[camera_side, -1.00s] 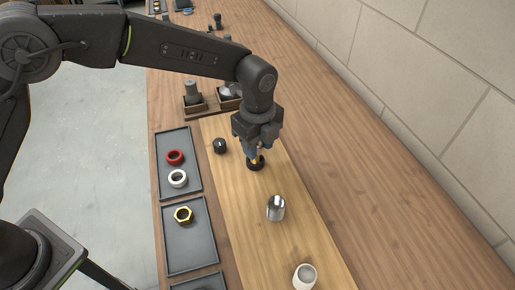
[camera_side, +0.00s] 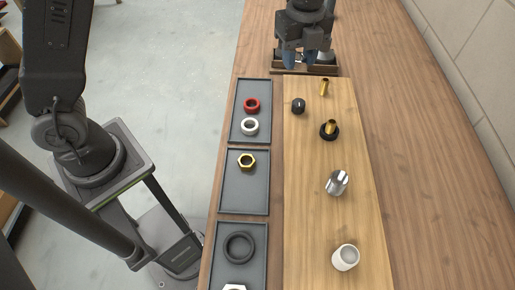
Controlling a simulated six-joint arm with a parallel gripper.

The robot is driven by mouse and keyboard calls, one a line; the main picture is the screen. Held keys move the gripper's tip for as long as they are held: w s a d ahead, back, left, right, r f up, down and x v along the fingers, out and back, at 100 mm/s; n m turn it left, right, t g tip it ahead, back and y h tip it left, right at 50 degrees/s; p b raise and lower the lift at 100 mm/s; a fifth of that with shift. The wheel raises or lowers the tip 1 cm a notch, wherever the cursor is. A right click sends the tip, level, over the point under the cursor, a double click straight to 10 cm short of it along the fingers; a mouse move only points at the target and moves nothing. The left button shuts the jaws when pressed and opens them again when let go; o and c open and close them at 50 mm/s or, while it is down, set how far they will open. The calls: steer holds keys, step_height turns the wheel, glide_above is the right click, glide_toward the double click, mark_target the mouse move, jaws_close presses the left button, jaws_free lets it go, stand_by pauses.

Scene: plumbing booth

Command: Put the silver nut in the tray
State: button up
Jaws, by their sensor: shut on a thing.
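My gripper (camera_side: 302,63) is at the top of the picture, at the wooden holder (camera_side: 333,70) beyond the light board. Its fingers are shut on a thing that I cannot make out. A pale silvery nut (camera_side: 234,287) is cut off by the bottom edge, at the near end of the nearest grey tray (camera_side: 261,262); I cannot tell for sure that it is the silver nut. The middle tray (camera_side: 244,196) holds a brass hex nut (camera_side: 246,162). The far tray (camera_side: 252,88) holds a red ring (camera_side: 252,105) and a white ring (camera_side: 250,126).
On the light board (camera_side: 308,225) are a black knob-like part (camera_side: 298,106), a brass tube (camera_side: 325,88), a brass fitting in a black ring (camera_side: 329,130), a shiny metal cup (camera_side: 337,183) and a white cup (camera_side: 345,257). A black ring (camera_side: 239,247) lies in the nearest tray.

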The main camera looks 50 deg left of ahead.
steer(key=s+a+f+n, duration=0.1)
steer(key=s+a+f, duration=0.15)
steer(key=s, duration=0.65)
steer(key=s+a+f, duration=0.2)
steer(key=s+f, duration=0.1)
steer(key=s, duration=0.5)
glide_above(248, 183)
steer(key=f, duration=0.7)
steer(key=shift+a, duration=0.3)
steer(key=shift+d+f, duration=0.1)
steer(key=shift+d, duration=0.1)
steer(key=shift+f, duration=1.95)
steer(key=shift+f, duration=0.2)
steer(key=o, duration=0.6)
steer(key=shift+o, duration=0.2)
